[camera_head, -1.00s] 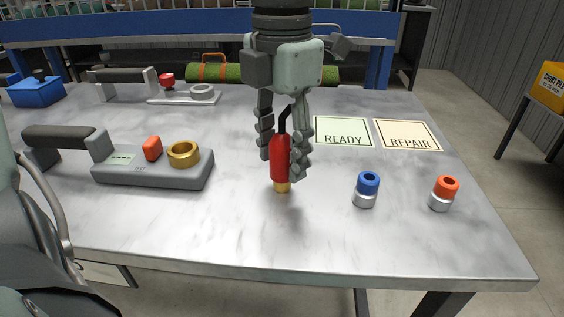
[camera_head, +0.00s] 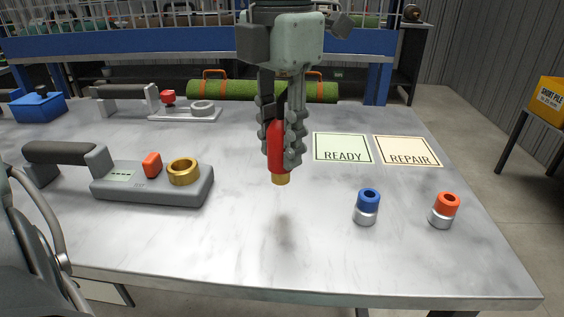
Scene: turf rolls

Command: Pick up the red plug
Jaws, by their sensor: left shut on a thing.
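The red plug (camera_head: 274,148), with a brass-coloured tip at its lower end, hangs upright in the middle of the head view. My left gripper (camera_head: 283,150) comes down from the top and is shut on the plug, its fingers on either side of the red body. The plug is above the table (camera_head: 240,240), with a soft shadow on the surface below it. The fingers hide part of the plug's upper end. My right gripper is not in view.
A grey tester (camera_head: 150,190) with a brass ring stands at left, and another device (camera_head: 190,110) behind it. READY (camera_head: 342,148) and REPAIR (camera_head: 408,151) cards lie at right. Blue-topped (camera_head: 368,204) and orange-topped (camera_head: 445,209) cylinders stand in front. Front centre is clear.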

